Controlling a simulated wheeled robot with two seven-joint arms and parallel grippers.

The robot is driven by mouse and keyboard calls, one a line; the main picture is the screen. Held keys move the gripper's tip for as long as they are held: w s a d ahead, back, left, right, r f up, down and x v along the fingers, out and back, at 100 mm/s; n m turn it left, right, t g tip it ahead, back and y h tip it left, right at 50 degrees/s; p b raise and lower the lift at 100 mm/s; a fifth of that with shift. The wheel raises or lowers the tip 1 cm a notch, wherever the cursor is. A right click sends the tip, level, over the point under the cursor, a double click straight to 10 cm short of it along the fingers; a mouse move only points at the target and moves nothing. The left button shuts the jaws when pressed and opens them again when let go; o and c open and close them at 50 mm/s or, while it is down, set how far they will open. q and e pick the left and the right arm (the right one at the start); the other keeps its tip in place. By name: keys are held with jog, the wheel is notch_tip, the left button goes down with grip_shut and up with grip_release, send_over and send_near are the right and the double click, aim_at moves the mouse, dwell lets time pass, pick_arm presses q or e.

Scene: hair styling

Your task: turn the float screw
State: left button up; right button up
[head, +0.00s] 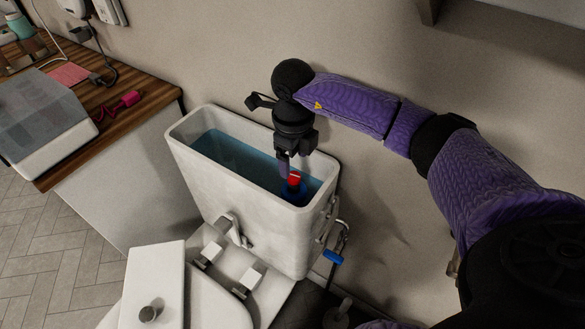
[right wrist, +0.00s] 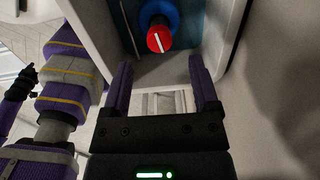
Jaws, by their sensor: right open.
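The float screw is a red cap (head: 294,178) with a white stripe on a blue float (head: 293,194), inside the open toilet tank (head: 184,147) at its right end. In the right wrist view the red cap (right wrist: 160,39) is ahead of the fingers, with a white line across its face. My right gripper (head: 287,172) points down into the tank close beside the cap. In the right wrist view its two fingers (right wrist: 161,85) are apart with nothing between them, and the cap lies beyond their tips. My left gripper is not clearly seen in the head view; a dark gripper-like part (right wrist: 18,82) shows at the wrist view's left edge.
The tank's white walls surround the cap closely, with water inside. The tank lid (head: 155,275) lies at the front on the toilet. A blue valve handle (head: 333,257) is right of the tank. A wooden counter (head: 150,100) is at left.

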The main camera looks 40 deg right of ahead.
aim_at(294, 175)
notch_tip(294, 175, down, 5)
jog(key=shift+r+b, duration=0.2)
jog(key=shift+b, duration=0.4)
grip_shut()
